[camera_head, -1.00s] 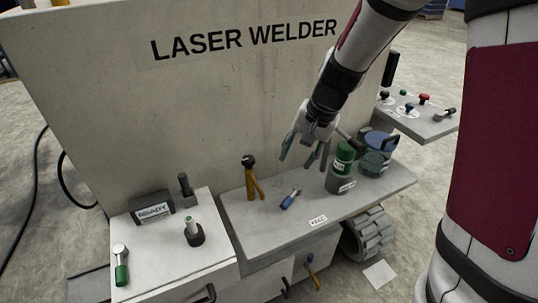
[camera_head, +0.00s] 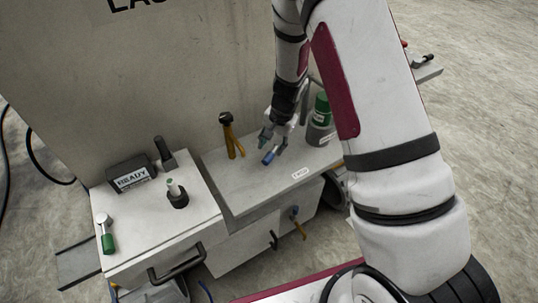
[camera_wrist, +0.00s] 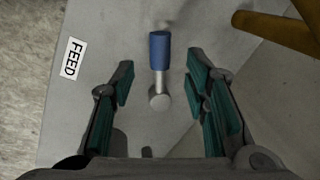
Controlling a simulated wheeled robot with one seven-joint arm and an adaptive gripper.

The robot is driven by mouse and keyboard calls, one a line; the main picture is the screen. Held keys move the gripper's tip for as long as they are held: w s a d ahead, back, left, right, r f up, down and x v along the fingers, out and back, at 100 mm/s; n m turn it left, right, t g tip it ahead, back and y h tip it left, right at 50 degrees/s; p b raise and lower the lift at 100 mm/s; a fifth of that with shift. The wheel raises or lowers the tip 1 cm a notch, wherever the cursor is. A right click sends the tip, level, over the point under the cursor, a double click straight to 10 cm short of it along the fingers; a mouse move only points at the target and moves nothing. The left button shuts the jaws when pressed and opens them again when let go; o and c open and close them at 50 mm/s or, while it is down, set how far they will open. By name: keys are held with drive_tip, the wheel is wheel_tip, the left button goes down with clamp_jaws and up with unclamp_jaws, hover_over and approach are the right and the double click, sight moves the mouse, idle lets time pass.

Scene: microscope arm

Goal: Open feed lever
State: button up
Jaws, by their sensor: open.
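The feed lever (camera_wrist: 160,60) has a blue grip and a silver shaft that ends in a round silver pivot. It lies over the grey shelf beside the white FEED label (camera_wrist: 72,59). In the head view the lever's blue grip (camera_head: 268,157) shows just below my gripper (camera_head: 272,141). In the wrist view my gripper (camera_wrist: 160,95) is open, with one green-padded finger on each side of the lever. The blue grip lies ahead between the finger lines, and the pivot sits between the fingers. I see no contact.
A yellow-handled post (camera_head: 231,138) stands left of the lever, and a green-topped cylinder (camera_head: 320,112) stands right. The white cabinet (camera_head: 140,230) at left carries the READY box (camera_head: 131,178), a green-handled lever (camera_head: 107,238) and a short post (camera_head: 176,193). The welder panel rises behind.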

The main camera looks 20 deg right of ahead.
sight(269, 156)
drive_tip(key=f, duration=0.6)
drive_tip(key=shift+w+a, duration=0.4)
clamp_jaws()
